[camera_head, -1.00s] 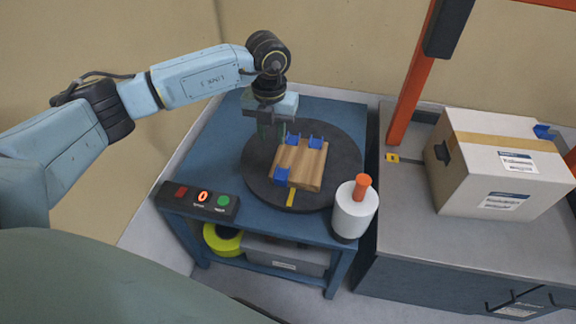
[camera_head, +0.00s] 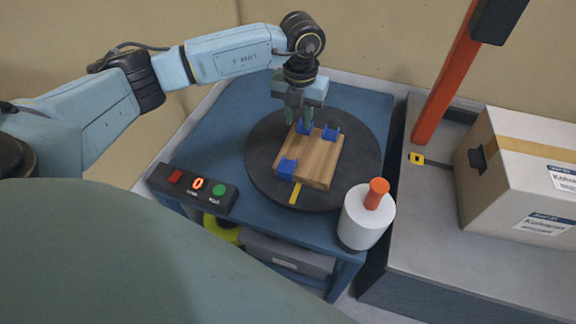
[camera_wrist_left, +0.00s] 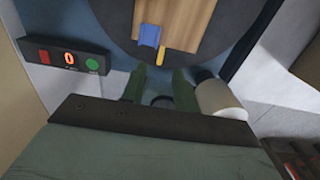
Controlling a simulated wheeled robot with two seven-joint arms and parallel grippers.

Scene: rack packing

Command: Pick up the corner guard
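A wooden block (camera_head: 318,160) lies on a dark round turntable (camera_head: 262,165). Three blue corner guards sit on its edges: one at the back left (camera_head: 303,129), one at the back right (camera_head: 331,133), and one at the front left (camera_head: 287,168). My left gripper (camera_head: 298,117) points down at the block's back-left corner, close to the back-left guard. I cannot tell whether it touches that guard. In the left wrist view its two green fingers (camera_wrist_left: 160,88) are apart with nothing seen between them, and a blue guard (camera_wrist_left: 149,35) shows beyond. My right gripper is not in view.
A white cylinder with an orange knob (camera_head: 366,215) stands at the turntable's front right. A button panel (camera_head: 194,187) is at the table's front left. A yellow strip (camera_head: 296,193) lies by the block. A carton (camera_head: 520,180) stands on the grey bench (camera_head: 430,235) at right.

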